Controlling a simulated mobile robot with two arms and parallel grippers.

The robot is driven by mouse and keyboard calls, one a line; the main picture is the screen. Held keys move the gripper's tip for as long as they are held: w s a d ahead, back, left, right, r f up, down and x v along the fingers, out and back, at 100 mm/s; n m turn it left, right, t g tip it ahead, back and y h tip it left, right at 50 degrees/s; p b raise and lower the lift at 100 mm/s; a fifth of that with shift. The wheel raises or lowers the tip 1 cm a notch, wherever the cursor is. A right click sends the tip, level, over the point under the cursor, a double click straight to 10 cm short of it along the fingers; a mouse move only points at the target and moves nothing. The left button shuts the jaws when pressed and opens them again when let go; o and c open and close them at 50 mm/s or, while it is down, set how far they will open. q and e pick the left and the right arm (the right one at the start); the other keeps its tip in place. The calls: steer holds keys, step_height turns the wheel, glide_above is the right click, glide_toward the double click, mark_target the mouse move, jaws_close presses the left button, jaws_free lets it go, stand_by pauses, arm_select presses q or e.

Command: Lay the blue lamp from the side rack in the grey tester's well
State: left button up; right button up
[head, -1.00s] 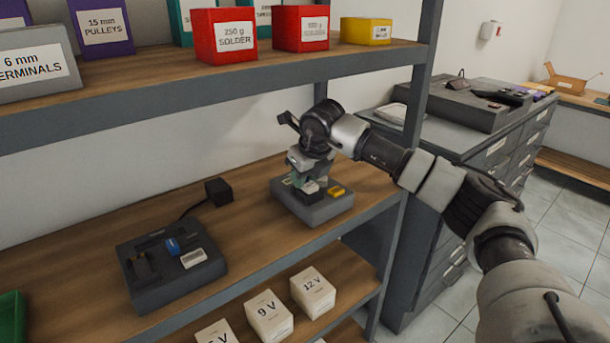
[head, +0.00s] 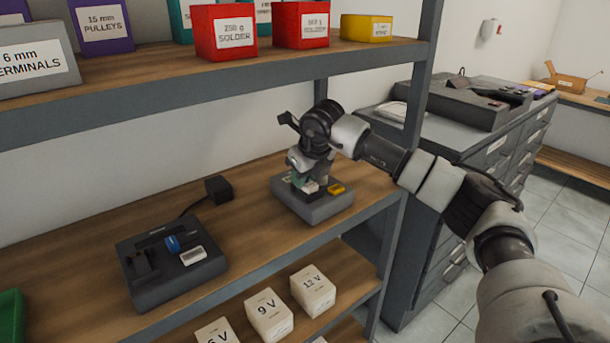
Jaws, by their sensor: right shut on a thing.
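The grey tester (head: 180,285) sits on the middle shelf at the left, with a black clamp-like part, a slot and a white label on top. A small blue piece (head: 173,243) shows on the tester; I cannot tell whether it is a lamp or a knob. The grey side rack (head: 322,210) stands to the right on the same shelf, with a yellow piece (head: 336,189) at its right. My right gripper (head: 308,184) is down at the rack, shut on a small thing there. Its jaws hide most of that thing, and its colour is unclear. My left gripper is out of view.
A black adapter (head: 218,189) with a cable lies behind the tester. The upper shelf with red solder boxes (head: 225,33) overhangs from above. A shelf post (head: 400,220) stands close to my right arm. Wood between tester and rack is clear. White voltage boxes (head: 268,315) stand below.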

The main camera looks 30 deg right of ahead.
steer(key=shift+f, duration=0.1)
stand_by(0.3)
steer(key=o, duration=1)
steer(key=shift+c, duration=0.2)
steer(key=shift+r+p, duration=2.6)
steer(key=shift+r, duration=0.95)
steer(key=shift+f, duration=0.1)
